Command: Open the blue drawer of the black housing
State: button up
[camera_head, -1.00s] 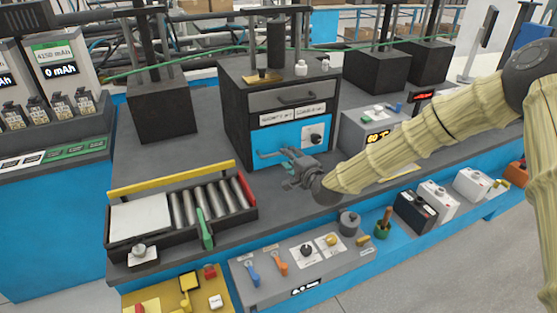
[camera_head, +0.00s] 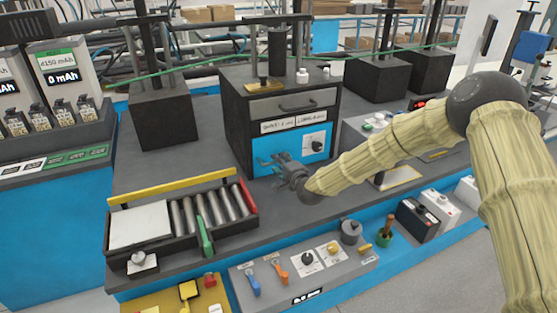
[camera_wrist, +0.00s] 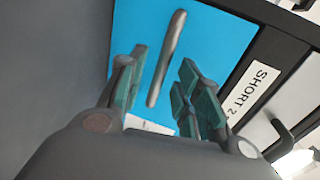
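The black housing (camera_head: 235,122) stands at the middle of the bench in the head view. Its blue drawer (camera_head: 291,141) is the lower front, flush with the housing, and carries a plate with a dark knob (camera_head: 315,144). My gripper (camera_head: 268,161) is in front of the drawer's left part and hides the handle there. In the wrist view the blue drawer front (camera_wrist: 222,38) faces me with its grey bar handle (camera_wrist: 167,57). My gripper (camera_wrist: 162,76) is open, and the handle appears between the two fingers. I cannot tell whether they touch it.
A grey drawer with a dark handle (camera_head: 298,105) sits above the blue one. A tray of metal cylinders (camera_head: 182,207) lies at the left front. A sloped control panel (camera_head: 300,268) lies in front. Bare bench shows between the tray and the housing.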

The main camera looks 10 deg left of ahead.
jog(key=shift+x, duration=1.1)
grip_shut()
